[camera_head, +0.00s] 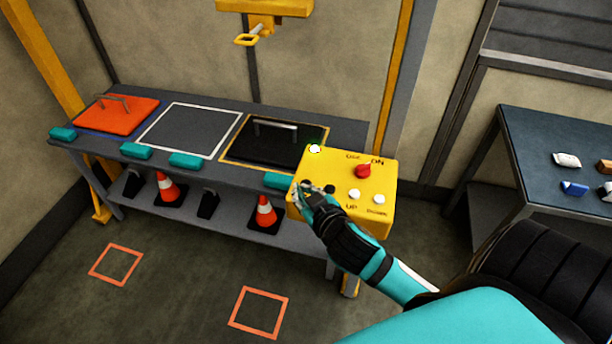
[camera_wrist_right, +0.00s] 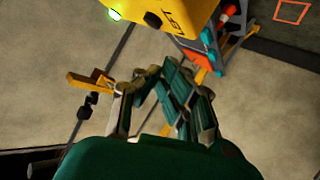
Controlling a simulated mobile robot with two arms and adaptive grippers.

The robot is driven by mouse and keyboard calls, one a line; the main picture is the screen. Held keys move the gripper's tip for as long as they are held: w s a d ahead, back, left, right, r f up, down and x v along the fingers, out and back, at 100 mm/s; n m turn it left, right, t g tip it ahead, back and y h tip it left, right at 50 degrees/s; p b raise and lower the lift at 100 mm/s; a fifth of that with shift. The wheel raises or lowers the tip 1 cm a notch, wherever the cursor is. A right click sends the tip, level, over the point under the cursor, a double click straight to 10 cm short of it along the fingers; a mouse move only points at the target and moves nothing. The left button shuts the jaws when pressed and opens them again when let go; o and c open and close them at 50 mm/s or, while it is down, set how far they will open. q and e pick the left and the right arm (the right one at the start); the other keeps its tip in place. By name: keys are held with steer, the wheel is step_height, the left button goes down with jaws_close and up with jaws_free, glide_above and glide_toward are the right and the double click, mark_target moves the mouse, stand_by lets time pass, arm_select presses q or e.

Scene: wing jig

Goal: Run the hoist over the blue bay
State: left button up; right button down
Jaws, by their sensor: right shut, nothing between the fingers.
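The yellow hoist (camera_head: 265,8) hangs at the top, with its yellow hook (camera_head: 250,39) in front of the back wall, above the black plate's bay. The blue bay (camera_head: 82,129) is at the bench's left end, mostly covered by an orange plate (camera_head: 115,117) with a handle. A yellow control box (camera_head: 378,212) has a red knob near ON, black and white buttons, and a lamp, which glows green in the wrist view (camera_wrist_right: 115,15). My right gripper (camera_head: 304,191) is shut and empty at the box's left side, by the black buttons; contact cannot be told. My left gripper is not in view.
The grey bench (camera_head: 345,132) also has an empty white-outlined bay (camera_head: 190,131) and a yellow-outlined bay with a black plate (camera_head: 262,146). Teal blocks line its front edge; traffic cones (camera_head: 266,212) stand on its shelf. A dark table (camera_head: 535,140) with small items is at right.

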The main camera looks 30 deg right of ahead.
steer(key=w+a+r+n+y, duration=0.3)
steer(key=w+r+n+y, duration=0.1)
steer(key=r+n+y, duration=0.35)
steer(key=w+a+r+n+y, duration=0.4)
steer(key=r+n+y, duration=0.2)
steer(key=n+y, duration=0.25)
steer(key=s+d+f+n+g+h, duration=0.2)
steer(key=d+f+g+h, duration=0.4)
steer(key=d, duration=0.5)
steer(key=shift+d+f+g, duration=0.2)
steer(key=shift+d+g, duration=0.05)
steer(key=shift+g, duration=0.65)
step_height(320, 180, down, 8)
steer(key=b, duration=0.6)
steer(key=shift+f+b, duration=0.1)
steer(key=shift+b, duration=0.3)
steer(key=shift+f, duration=0.35)
